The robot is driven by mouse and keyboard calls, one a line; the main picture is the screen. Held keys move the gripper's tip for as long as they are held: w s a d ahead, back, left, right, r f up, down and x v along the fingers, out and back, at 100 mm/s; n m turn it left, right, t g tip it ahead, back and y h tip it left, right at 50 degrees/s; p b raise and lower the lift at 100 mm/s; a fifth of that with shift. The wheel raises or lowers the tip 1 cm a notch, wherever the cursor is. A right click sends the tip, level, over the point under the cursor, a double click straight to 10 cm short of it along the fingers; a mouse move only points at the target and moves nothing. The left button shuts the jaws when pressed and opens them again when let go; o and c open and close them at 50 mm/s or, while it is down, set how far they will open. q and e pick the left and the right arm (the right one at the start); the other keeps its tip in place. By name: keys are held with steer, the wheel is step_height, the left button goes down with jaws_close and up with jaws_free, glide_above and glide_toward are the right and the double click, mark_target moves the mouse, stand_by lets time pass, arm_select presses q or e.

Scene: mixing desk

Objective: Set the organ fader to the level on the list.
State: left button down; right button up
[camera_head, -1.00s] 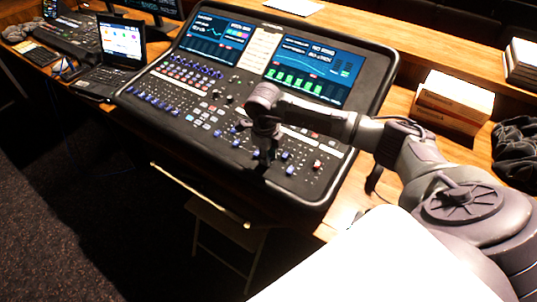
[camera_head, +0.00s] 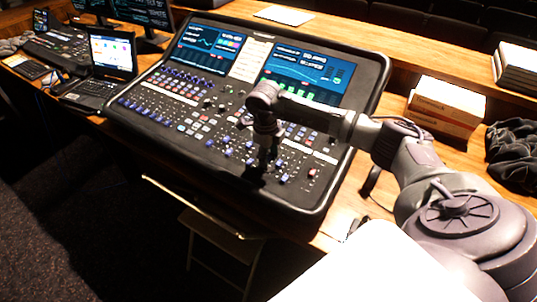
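The mixing desk (camera_head: 128,122) is a black console with two lit screens and rows of knobs and faders. Several blue fader caps (camera_head: 283,178) show near its front edge, right of the gripper. A cream strip of paper (camera_head: 250,60) lies between the screens; its writing is too small to read. My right gripper (camera_head: 260,174) points down over the front fader rows, among the caps. Its fingers are dark and small, so I cannot tell whether they are open, shut or touching a cap. I cannot tell which fader is the organ one. My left gripper is not in view.
A laptop (camera_head: 112,52) stands left of the desk, with a smaller console (camera_head: 60,50) beyond it. A box (camera_head: 447,102) and dark cloth (camera_head: 513,150) lie to the right. My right arm crosses the desk's right side. A chair (camera_head: 205,212) stands in front.

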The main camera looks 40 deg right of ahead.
step_height(320, 180, up, 12)
steer(key=a, duration=0.1)
steer(key=shift+s, duration=0.25)
steer(key=shift+a+f, duration=0.1)
steer(key=shift+a, duration=0.05)
stand_by(0.6)
